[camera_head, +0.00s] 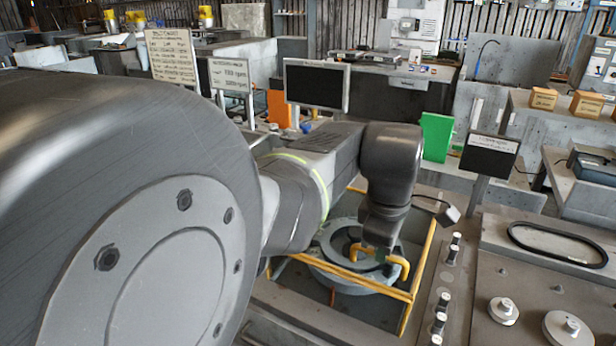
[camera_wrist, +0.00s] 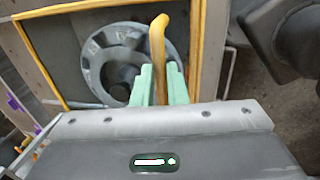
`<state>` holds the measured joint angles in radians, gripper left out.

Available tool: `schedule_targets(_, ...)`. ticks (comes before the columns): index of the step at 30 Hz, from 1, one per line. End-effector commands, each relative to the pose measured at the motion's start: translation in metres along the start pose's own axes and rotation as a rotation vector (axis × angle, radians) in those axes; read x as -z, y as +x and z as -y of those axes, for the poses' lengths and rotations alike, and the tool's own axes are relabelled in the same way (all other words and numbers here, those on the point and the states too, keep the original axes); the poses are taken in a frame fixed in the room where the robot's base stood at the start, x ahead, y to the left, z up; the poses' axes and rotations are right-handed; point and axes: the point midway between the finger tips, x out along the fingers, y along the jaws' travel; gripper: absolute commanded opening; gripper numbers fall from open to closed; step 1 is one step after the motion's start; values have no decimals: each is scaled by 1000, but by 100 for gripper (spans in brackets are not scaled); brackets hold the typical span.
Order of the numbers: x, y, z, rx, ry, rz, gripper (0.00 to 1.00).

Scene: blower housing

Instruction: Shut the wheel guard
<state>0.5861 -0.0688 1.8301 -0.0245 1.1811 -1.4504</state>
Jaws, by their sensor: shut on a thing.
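The wheel guard is a yellow bar frame (camera_head: 421,275) around the grey round wheel housing (camera_head: 333,240). In the wrist view the yellow frame (camera_wrist: 41,68) borders the grey wheel (camera_wrist: 95,52). A yellow bent handle (camera_wrist: 158,45) rises between the two pale green fingers of my gripper (camera_wrist: 160,80), which is shut on it. In the head view my gripper (camera_head: 381,256) points down over the wheel, at the yellow handle (camera_head: 401,265). My arm and the gripper hide part of the frame, and I cannot tell how far the guard stands open.
A grey panel with several knobs (camera_head: 503,309) lies right of the guard. A dark sign on a post (camera_head: 489,156) and a green panel (camera_head: 436,136) stand behind it. My own arm fills the left of the head view.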

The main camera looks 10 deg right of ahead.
Motion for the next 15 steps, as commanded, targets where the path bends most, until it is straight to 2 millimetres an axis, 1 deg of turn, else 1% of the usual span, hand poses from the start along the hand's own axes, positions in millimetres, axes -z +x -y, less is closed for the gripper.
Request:
schedule_targets(1,0,0,2,8,1,1,0)
schedule_targets(2,0,0,3,9,1,1,14)
schedule_targets(3,0,0,2,9,1,1,22)
schedule_targets(5,0,0,2,8,1,0,34)
schedule_targets(12,0,0,2,6,1,0,34)
schedule_targets(15,0,-3,1,4,1,0,34)
